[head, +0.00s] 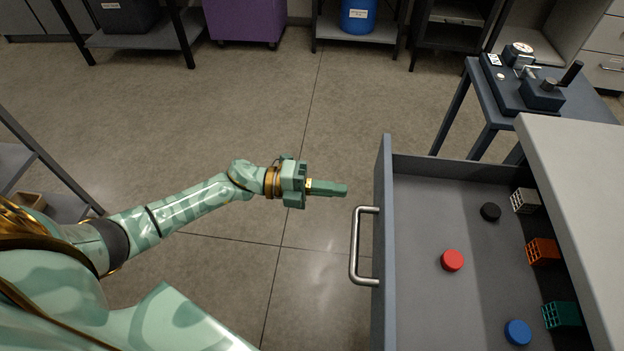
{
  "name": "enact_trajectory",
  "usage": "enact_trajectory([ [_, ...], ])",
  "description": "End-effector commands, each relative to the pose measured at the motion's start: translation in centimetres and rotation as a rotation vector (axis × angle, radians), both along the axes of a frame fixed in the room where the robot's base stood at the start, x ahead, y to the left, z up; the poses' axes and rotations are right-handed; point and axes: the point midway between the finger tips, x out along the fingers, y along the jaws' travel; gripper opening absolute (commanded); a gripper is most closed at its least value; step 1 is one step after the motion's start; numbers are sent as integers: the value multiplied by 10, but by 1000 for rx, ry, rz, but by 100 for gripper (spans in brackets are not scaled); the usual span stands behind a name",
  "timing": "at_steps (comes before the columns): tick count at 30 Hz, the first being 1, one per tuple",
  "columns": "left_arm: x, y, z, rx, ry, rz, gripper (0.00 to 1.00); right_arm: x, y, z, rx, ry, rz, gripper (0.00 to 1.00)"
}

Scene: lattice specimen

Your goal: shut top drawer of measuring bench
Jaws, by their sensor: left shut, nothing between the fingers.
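The top drawer (435,250) of the measuring bench (578,170) is pulled out toward the left, with its grey inside exposed. Its front panel (384,240) carries a vertical metal bar handle (355,246). My left gripper (345,190) is shut and empty. It points right, just left of the drawer front and near the handle's upper end in the picture, with a small gap between. My right gripper is not in view.
The drawer holds a red disc (452,260), a black disc (490,212), a blue disc (517,332) and white (525,201), orange (543,251) and green (562,315) lattice blocks. A side table (591,103) with a gauge device stands beyond. The floor (200,140) left of the drawer is clear.

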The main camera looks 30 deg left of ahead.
Motion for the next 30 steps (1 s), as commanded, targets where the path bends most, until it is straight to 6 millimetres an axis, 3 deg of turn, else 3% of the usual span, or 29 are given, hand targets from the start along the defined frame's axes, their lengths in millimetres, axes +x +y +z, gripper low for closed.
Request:
enact_trajectory([
  [3, 10, -22, 0, -3, 0, 0, 0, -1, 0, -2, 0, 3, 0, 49],
  [9, 20, -47, -1, 0, 1, 1, 0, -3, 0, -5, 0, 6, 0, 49],
  [30, 27, -63, 0, -1, 2, 1, 0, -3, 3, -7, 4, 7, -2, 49],
])
